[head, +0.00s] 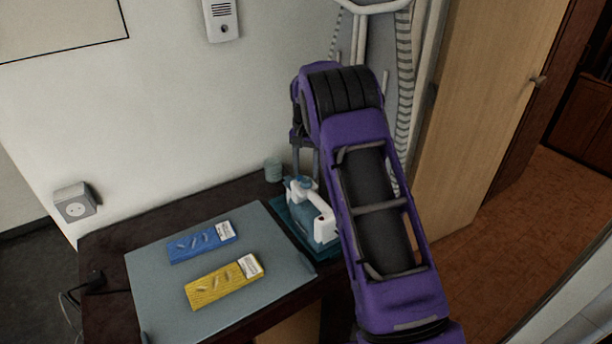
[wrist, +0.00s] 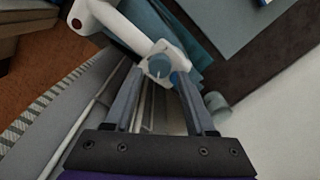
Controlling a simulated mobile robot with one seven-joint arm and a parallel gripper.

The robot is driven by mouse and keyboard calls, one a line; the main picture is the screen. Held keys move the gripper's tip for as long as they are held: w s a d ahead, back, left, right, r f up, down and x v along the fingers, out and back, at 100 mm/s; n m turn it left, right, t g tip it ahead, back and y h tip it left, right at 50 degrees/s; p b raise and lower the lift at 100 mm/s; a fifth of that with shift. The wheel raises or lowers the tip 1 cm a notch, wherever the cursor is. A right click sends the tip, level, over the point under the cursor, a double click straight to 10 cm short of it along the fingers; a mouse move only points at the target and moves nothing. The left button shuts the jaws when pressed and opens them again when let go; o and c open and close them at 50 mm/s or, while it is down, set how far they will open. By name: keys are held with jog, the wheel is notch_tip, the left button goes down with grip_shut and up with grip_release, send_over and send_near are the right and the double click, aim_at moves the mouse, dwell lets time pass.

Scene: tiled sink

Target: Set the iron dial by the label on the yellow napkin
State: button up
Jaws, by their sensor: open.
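The iron (head: 318,226), white and teal, stands on a teal base at the right of the table in the head view. In the wrist view its white body (wrist: 122,28) runs to a round teal dial (wrist: 158,66) with a white pointer mark. My gripper (wrist: 159,73) is open, with one fingertip on each side of the dial; I cannot tell if they touch it. In the head view my gripper (head: 306,176) is just behind the iron, partly hidden by my arm. The yellow napkin (head: 212,290) lies on the grey mat with a white label (head: 250,266), too small to read.
A blue napkin (head: 190,248) with its own white label (head: 224,231) lies behind the yellow one on the grey mat (head: 160,298). A small cup (head: 273,170) stands at the back near the wall. An ironing board (head: 400,100) leans upright behind my arm.

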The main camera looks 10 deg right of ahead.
aim_at(306, 181)
notch_tip(306, 181, up, 14)
jog(key=p, duration=0.1)
jog(key=shift+r, duration=0.1)
